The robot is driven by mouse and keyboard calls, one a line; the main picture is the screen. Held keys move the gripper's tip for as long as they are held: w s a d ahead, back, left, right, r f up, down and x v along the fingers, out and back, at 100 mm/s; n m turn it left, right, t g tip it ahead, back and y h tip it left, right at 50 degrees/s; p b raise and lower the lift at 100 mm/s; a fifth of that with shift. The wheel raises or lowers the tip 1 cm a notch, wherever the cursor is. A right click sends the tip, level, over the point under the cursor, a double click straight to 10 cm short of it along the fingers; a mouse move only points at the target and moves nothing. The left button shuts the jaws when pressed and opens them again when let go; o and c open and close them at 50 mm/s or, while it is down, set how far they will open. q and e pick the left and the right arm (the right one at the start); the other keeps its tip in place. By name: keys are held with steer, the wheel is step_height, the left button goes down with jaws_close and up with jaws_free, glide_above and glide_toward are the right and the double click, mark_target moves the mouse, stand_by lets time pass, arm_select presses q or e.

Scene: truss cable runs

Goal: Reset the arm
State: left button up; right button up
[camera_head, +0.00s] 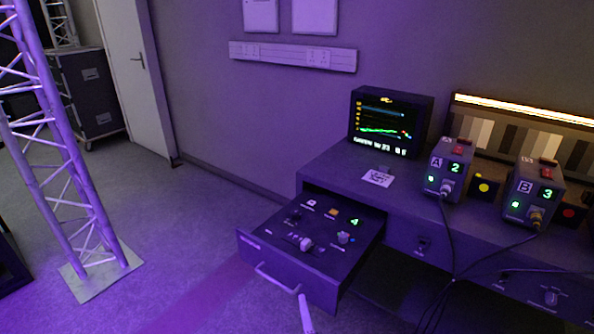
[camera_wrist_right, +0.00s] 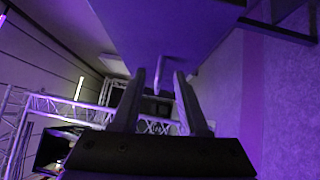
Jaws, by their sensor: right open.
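The task names the arm itself. In the wrist view my right gripper (camera_wrist_right: 160,76) has its two fingers apart. The handle (camera_wrist_right: 168,64) of the pulled-out drawer (camera_wrist_right: 155,25) shows beyond and between the fingertips; I cannot tell whether they touch it. In the head view only a pale tip of the right gripper (camera_head: 305,313) shows at the bottom edge, by the right end of the drawer handle (camera_head: 275,279). The drawer (camera_head: 285,262) stands open, with a panel of knobs and lit symbols inside. My left gripper is in neither view.
A desk (camera_head: 322,173) carries a monitor (camera_head: 385,125), a paper card (camera_head: 378,177) and two lit boxes, A (camera_head: 446,170) and B (camera_head: 533,192). Dark cables (camera_head: 453,250) hang from the boxes in front of the desk. A truss (camera_head: 50,130) stands left; floor between is clear.

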steer(key=s+d+r+m+g+p, duration=0.3)
steer(key=r+m+p, duration=0.1)
steer(key=r, duration=0.4)
steer(key=s+d+r+m+g+p, duration=0.2)
steer(key=s+r+m+p, duration=0.1)
steer(key=r+p, duration=0.3)
arm_select(q)
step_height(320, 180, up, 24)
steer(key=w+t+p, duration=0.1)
steer(key=p, duration=0.8)
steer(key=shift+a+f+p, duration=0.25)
steer(key=shift+p, duration=0.05)
arm_select(e)
steer(key=s+d+r+m+g+h, duration=0.1)
steer(key=s+d+r+m+g, duration=0.1)
steer(key=s, duration=0.5)
steer(key=s+d+r+m+g+h, duration=0.1)
steer(key=s+d+r+m+g, duration=0.2)
steer(key=s+d+r+m, duration=0.2)
steer(key=s+d+r+m+g+h, duration=0.1)
steer(key=s+d+r+m+g, duration=0.2)
steer(key=s+m, duration=0.3)
steer(key=s, duration=0.4)
steer(key=shift+s+d+r+m, duration=0.15)
steer(key=shift+s+r+m, duration=0.15)
steer(key=shift+r+m, duration=0.1)
